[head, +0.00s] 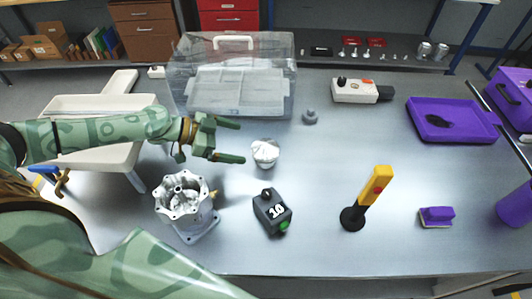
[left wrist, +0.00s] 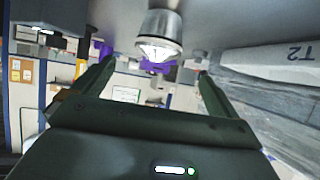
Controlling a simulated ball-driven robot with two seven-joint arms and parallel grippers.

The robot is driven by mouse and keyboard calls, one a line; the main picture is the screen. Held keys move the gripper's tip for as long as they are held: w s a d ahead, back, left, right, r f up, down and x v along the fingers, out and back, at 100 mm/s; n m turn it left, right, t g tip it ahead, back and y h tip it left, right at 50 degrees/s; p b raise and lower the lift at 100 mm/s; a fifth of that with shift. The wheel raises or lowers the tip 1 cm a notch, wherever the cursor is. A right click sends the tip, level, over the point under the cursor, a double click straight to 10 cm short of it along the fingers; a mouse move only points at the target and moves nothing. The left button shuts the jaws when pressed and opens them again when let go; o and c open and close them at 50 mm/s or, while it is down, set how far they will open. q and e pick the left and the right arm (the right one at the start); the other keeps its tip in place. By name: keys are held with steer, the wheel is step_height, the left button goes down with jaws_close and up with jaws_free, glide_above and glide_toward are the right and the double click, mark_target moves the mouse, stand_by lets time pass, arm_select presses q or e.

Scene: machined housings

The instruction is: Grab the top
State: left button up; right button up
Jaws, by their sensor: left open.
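A small silver-white metal top (head: 265,152) stands on the grey table, just right of my left gripper (head: 241,142). The gripper's two fingers are apart and point toward it, with nothing held. In the left wrist view the metal top (left wrist: 160,38) appears as a round silver piece with a bright faceted part, ahead of and between the open fingers (left wrist: 154,70). I cannot tell whether the fingertips overlap its sides. An open machined housing (head: 185,203) with a scalloped rim stands nearer, below the left gripper. My right gripper is not in view.
A clear lidded box (head: 232,105) stands behind the gripper. A black block marked with a number (head: 272,211) lies in front of the top. A small grey part (head: 310,117), a yellow-black tool (head: 368,198) and a purple tray (head: 451,121) are farther right. The centre-right table has free room.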

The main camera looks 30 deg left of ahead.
mark_target(271, 150)
arm_select(q)
steer(key=x, duration=1.1)
steer(key=shift+w+d+f+p, duration=0.15)
steer(key=shift+d+p, duration=0.2)
steer(key=shift+p, duration=0.05)
steer(key=c, duration=1.2)
